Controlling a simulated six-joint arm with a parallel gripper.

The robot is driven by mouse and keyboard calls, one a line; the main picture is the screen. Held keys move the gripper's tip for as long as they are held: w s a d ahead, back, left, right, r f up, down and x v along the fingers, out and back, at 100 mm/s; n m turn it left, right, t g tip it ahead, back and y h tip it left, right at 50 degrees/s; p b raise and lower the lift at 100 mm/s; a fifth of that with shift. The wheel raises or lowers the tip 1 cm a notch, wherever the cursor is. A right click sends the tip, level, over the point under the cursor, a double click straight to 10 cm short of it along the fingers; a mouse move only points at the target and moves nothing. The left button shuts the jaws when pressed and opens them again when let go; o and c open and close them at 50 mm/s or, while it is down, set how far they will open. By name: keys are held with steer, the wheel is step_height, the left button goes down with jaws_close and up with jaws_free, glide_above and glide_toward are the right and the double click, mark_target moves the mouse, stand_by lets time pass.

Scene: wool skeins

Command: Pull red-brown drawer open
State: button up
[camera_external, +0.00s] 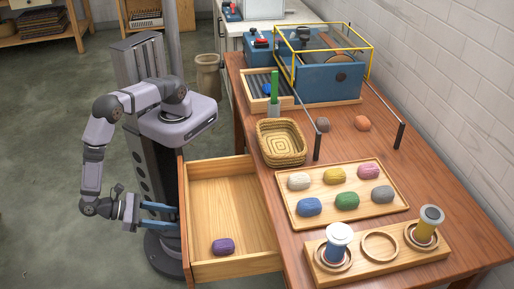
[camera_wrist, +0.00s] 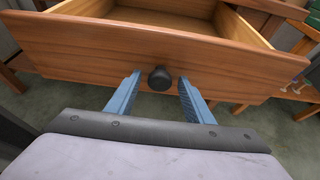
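The red-brown drawer (camera_external: 230,269) stands pulled out from the table, with a purple skein (camera_external: 223,246) lying inside near its front corner. The drawer front (camera_wrist: 90,50) fills the upper part of the wrist view, with a dark round knob (camera_wrist: 160,78) at its middle. My gripper (camera_external: 174,219) is at the drawer's outer front face. In the wrist view my gripper (camera_wrist: 157,85) has its two blue fingers apart, one on each side of the knob, with gaps visible between them and it. In the external view the knob is hidden.
The table (camera_external: 350,145) holds a wooden tray (camera_external: 290,212) of several coloured skeins, a woven basket (camera_external: 281,142), a spool rack (camera_external: 400,262) and a blue machine (camera_external: 335,82). Open floor (camera_external: 60,230) lies left of the drawer.

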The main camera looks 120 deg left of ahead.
steer(key=b+v, duration=0.1)
steer(key=v, duration=0.6)
stand_by(0.4)
steer(key=shift+s+d+r, duration=0.1)
steer(key=shift+r, duration=0.05)
steer(key=w+a+r+n+g+p, duration=0.2)
steer(key=w+a+r+p, duration=0.2)
steer(key=r+p, duration=0.4)
steer(key=w+a+r+n+g+p, duration=0.15)
steer(key=w+a+r+p, duration=0.4)
steer(key=r, duration=0.55)
steer(key=s+d+f+m+g+h, duration=0.1)
steer(key=s+d+f+m+h, duration=0.15)
steer(key=f, duration=0.45)
steer(key=s+d+f+m+g+h, duration=0.1)
steer(key=s+d+f+g+h, duration=0.1)
steer(key=s+d+f+h, duration=0.35)
steer(key=w+a+f+y, duration=0.1)
steer(key=w+a+f, duration=0.3)
steer(key=f, duration=0.4)
steer(key=shift+y+p, duration=0.3)
steer(key=shift+p, duration=0.05)
steer(key=shift+c, duration=0.6)
